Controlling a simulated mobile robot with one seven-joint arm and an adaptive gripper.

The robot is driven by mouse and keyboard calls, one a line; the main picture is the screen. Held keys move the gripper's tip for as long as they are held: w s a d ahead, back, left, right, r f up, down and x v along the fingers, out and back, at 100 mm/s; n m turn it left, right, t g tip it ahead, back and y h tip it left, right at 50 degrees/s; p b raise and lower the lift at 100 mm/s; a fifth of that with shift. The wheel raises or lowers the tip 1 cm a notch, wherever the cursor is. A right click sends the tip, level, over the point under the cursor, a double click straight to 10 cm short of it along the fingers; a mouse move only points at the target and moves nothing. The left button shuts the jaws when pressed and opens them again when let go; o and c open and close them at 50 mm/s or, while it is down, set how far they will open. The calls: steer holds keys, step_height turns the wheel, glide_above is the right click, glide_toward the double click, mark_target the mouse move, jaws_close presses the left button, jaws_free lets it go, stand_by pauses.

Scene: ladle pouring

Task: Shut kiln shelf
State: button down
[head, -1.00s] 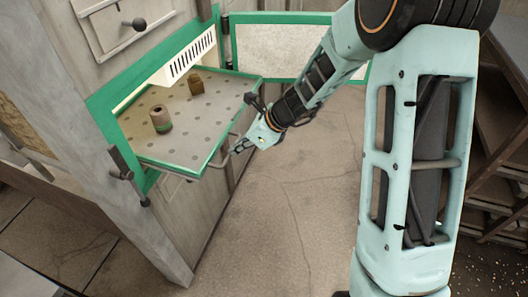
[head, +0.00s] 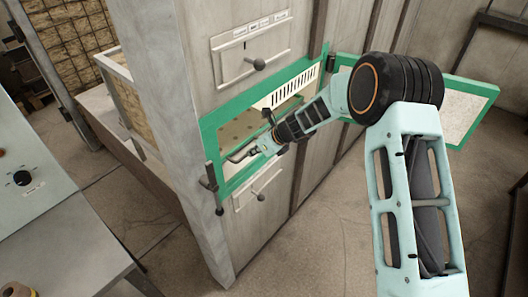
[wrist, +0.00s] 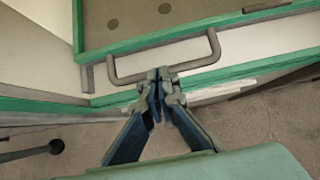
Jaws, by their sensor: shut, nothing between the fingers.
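The kiln shelf (head: 236,131), a speckled tray with a green rim, sits mostly inside the green-framed opening in the kiln wall. In the wrist view its holed top (wrist: 140,22) and a grey bar handle (wrist: 122,78) show at the front. My gripper (head: 256,150) is shut and empty at the shelf's front. In the wrist view the closed fingertips (wrist: 160,76) are at the handle's bar, seeming to touch it. The pots are not visible now. Whether the shelf is fully seated cannot be told.
The kiln's green-edged door (head: 462,107) stands open to the right, behind my arm. A latch lever (head: 210,180) is left of the opening. A drawer-like panel with a knob (head: 259,65) is above. A grey table (head: 60,240) is at lower left. Floor in front is clear.

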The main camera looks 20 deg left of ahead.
steer(key=shift+w+a, duration=0.3)
steer(key=shift+a, duration=0.55)
steer(key=d+f+v, duration=0.1)
steer(key=d+v, duration=0.1)
steer(key=v, duration=1.1)
steer(key=shift+s+f, duration=0.3)
steer(key=shift+s, duration=0.1)
